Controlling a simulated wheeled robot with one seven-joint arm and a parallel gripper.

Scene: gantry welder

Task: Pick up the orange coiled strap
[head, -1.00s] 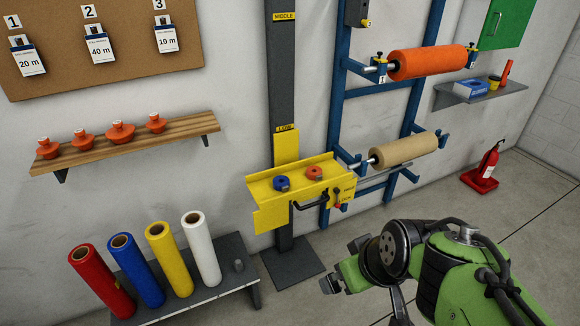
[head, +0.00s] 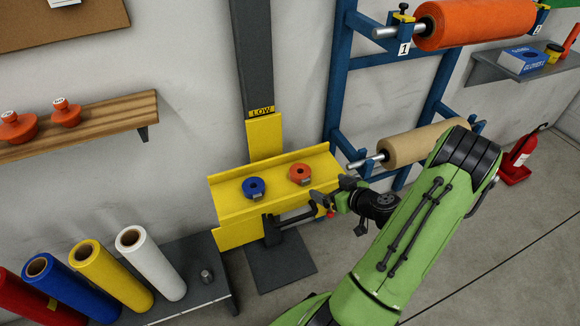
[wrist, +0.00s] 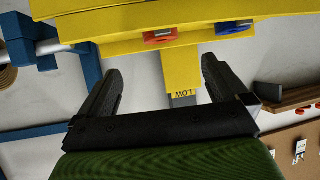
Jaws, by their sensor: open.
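The orange coiled strap (head: 300,174) lies on the yellow tray (head: 228,204) of the grey column, at the right of a blue coil (head: 254,187). My gripper (head: 326,202) is at the tray's right front corner, close to the strap but apart from it. In the wrist view, which is upside down, my gripper (wrist: 160,72) is open with nothing between its two dark fingers. The orange strap (wrist: 160,37) shows partly beyond them, at the tray's edge (wrist: 110,46). The blue coil (wrist: 235,29) is to its right there.
A dark crank handle (head: 290,218) sticks out below the tray. A blue rack with a tan roll (head: 405,148) and an orange roll (head: 475,22) stands at the right. Coloured rolls, one of them white (head: 150,262), stand on a low bench at the left.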

